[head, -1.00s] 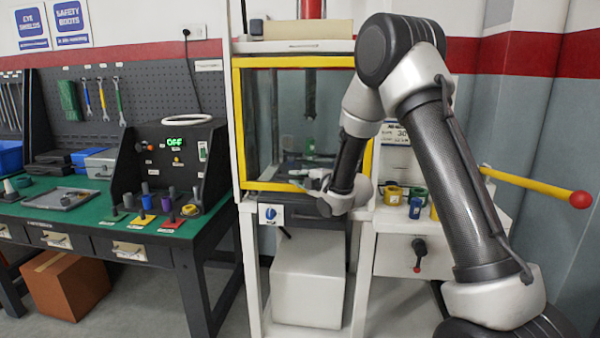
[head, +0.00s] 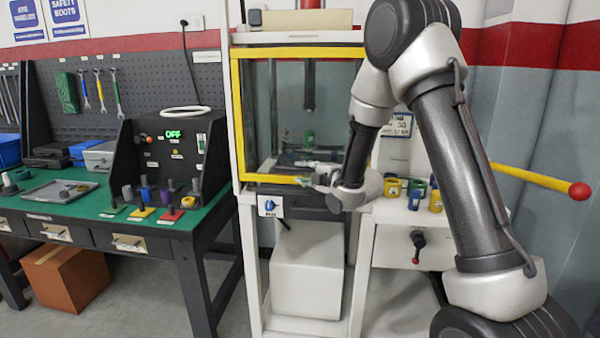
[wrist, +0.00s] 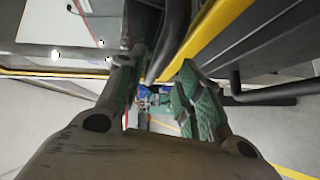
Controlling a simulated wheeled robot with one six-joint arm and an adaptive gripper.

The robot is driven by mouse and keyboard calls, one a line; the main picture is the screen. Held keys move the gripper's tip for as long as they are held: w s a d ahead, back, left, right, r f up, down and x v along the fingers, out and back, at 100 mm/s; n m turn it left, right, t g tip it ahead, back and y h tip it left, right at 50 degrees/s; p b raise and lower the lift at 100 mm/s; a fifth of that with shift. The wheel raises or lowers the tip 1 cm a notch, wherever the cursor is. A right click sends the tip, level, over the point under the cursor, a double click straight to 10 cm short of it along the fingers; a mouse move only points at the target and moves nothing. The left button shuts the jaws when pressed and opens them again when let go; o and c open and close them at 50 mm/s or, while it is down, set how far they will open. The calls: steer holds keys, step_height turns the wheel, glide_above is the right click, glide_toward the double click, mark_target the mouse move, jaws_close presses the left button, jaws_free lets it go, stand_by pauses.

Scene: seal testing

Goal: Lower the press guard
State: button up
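The press guard is a clear panel in a yellow frame (head: 236,120) on the front of the white press, in the head view. Its bottom rail sits just above the dark press bed. A yellow frame bar (wrist: 215,30) and a dark bar (wrist: 172,35) run close past the fingertips. I see nothing clamped between the fingers; whether they touch the bar I cannot tell.
A blue knob (head: 269,205) is on the press front below the guard. A yellow lever with a red ball (head: 579,190) sticks out at the right. Colored cups (head: 416,190) stand on the white cabinet. A green workbench (head: 85,212) stands at the left.

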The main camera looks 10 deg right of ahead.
steer(key=v, duration=0.8)
steer(key=shift+s, duration=0.2)
